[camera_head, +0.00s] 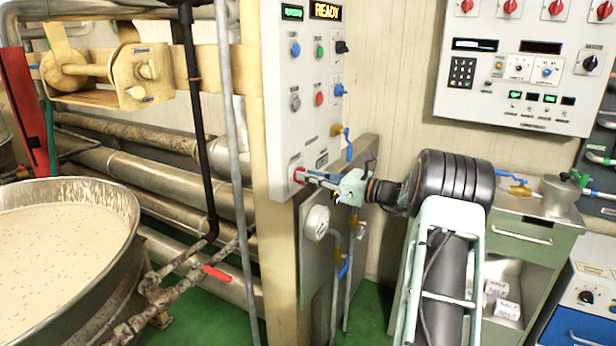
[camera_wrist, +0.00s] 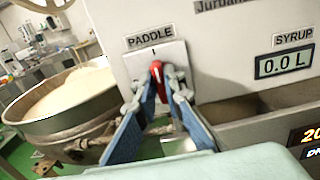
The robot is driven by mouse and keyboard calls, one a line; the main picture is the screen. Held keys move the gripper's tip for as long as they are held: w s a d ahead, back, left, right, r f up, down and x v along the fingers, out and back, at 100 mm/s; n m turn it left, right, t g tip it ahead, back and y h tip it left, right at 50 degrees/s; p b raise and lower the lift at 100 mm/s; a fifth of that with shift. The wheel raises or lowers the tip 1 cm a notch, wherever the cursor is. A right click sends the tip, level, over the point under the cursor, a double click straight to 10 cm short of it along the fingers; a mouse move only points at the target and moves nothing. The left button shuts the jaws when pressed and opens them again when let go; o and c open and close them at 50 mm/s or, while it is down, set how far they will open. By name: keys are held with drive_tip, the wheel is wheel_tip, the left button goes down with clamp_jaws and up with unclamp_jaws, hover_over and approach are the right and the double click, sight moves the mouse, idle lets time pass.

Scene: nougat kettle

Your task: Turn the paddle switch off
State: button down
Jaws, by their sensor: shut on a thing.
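The paddle switch (camera_wrist: 157,78) is a red handle on a white plate under the "PADDLE" label (camera_wrist: 150,36). In the wrist view the handle points up, near a small mark like "1". In the head view only a bit of red of the switch (camera_head: 298,173) shows, low on the front of the white control panel (camera_head: 305,110). My gripper (camera_wrist: 157,95) has one finger on each side of the red handle and is shut on it. The head view shows my gripper (camera_head: 305,178) at the panel's lower part. The handle's lower part is partly hidden by the fingers.
A "SYRUP" display (camera_wrist: 285,65) reading 0.0 L sits right of the switch. Several buttons and a "READY" display (camera_head: 326,11) are above it. A large kettle (camera_head: 65,250) of pale mix stands left. A blue-handled valve (camera_head: 347,145) is close beside the panel.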

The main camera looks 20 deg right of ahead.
drive_tip(key=shift+s+a+f+n+b, duration=0.1)
drive_tip(key=shift+f+n+b, duration=0.1)
drive_tip(key=shift+n+b, duration=4.35)
drive_tip(key=shift+s+a+f+n+b, duration=0.1)
drive_tip(key=shift+f+n+b, duration=0.05)
drive_tip(key=shift+n+b, duration=4.4)
drive_tip(key=c, duration=2)
unclamp_jaws()
drive_tip(key=shift+r, duration=0.1)
